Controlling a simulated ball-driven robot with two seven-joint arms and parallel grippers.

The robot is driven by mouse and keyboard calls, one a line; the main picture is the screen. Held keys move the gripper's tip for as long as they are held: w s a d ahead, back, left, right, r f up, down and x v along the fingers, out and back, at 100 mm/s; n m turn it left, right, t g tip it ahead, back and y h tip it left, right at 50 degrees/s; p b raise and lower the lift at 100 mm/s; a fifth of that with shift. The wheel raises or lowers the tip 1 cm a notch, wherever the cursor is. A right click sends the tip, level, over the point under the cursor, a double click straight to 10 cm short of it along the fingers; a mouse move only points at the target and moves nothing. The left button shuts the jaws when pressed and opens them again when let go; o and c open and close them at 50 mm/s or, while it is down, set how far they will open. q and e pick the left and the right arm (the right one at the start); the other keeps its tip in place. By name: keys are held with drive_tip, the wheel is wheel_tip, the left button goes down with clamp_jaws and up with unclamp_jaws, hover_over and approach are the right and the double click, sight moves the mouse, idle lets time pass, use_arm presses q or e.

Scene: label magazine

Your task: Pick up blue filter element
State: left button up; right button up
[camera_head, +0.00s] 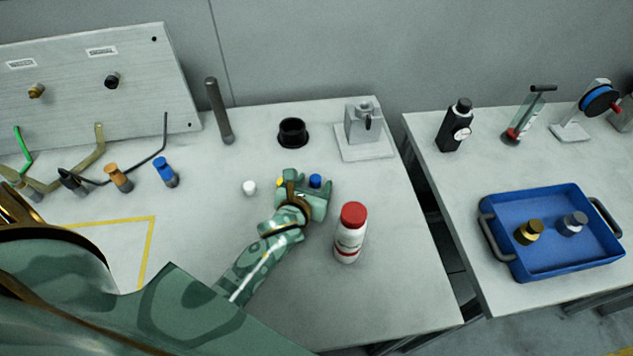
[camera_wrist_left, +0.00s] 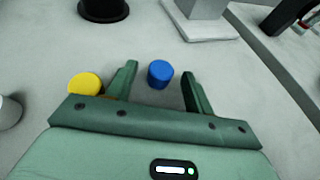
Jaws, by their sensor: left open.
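The blue filter element (camera_head: 316,181) is a small blue cylinder on the table, just at the fingers of my left gripper (camera_head: 307,182) in the head view. In the left wrist view the blue filter element (camera_wrist_left: 160,74) stands between the two open fingers of the left gripper (camera_wrist_left: 160,88), at about tip level or slightly beyond. No finger visibly touches it. A yellow cylinder (camera_wrist_left: 85,84) stands outside the left finger; in the head view only a bit of it (camera_head: 280,182) shows beside the gripper. My right gripper is not in view.
A white cylinder (camera_head: 249,187) stands left of the gripper. A red-capped white bottle (camera_head: 349,235) stands close to its right. A black cup (camera_head: 292,133) and a grey block device (camera_head: 363,135) stand behind. A blue tray (camera_head: 548,256) sits on the right table, past a gap.

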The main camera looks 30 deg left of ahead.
use_arm(q)
drive_tip(key=shift+w+f, duration=0.15)
drive_tip(key=shift+w, duration=0.1)
drive_tip(key=c, duration=1)
drive_tip(key=shift+r, duration=0.2)
